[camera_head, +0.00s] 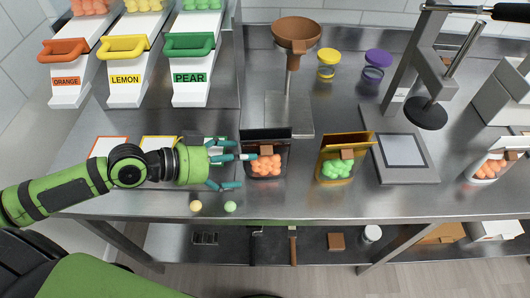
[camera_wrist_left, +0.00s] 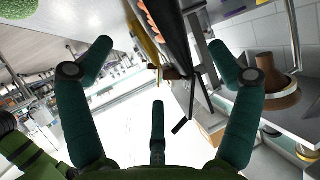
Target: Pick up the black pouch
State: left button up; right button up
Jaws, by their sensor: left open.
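The black pouch (camera_head: 266,138) stands upright on the steel table, with orange gummies showing through its clear front and a small brown tag near its top. It also shows nearly edge-on at the top of the left wrist view (camera_wrist_left: 172,32). My left gripper (camera_head: 240,168) is open, its teal fingers pointing right at the pouch's left side. In the head view one fingertip overlaps the pouch's left edge; I cannot tell whether it touches. In the left wrist view the fingers (camera_wrist_left: 160,90) are spread with nothing held between them. My right gripper is not in view.
A gold pouch (camera_head: 335,145) with green gummies stands to the right, beside a flat scale (camera_head: 404,150). A brown funnel (camera_head: 297,32) stands behind. A yellow gummy (camera_head: 196,206) and a green gummy (camera_head: 230,206) lie near the front edge. Labelled dispensers (camera_head: 190,76) stand back left.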

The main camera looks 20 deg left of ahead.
aim_at(259, 159)
pick_arm(q)
jog(key=shift+d, duration=0.35)
jog(key=shift+w+d+f+p, duration=0.1)
jog(key=shift+w+d+p, duration=0.05)
jog(key=shift+w+p, duration=0.15)
jog(key=p+x, duration=0.2)
jog(key=x, duration=0.1)
jog(key=shift+w+d+f, duration=0.15)
jog(key=shift+w+d, duration=0.05)
jog(key=shift+w, duration=0.1)
jog(key=shift+w+d+f, duration=0.2)
jog(key=shift+d+f, duration=0.05)
jog(key=shift+d, duration=0.05)
jog(key=c, duration=1.4)
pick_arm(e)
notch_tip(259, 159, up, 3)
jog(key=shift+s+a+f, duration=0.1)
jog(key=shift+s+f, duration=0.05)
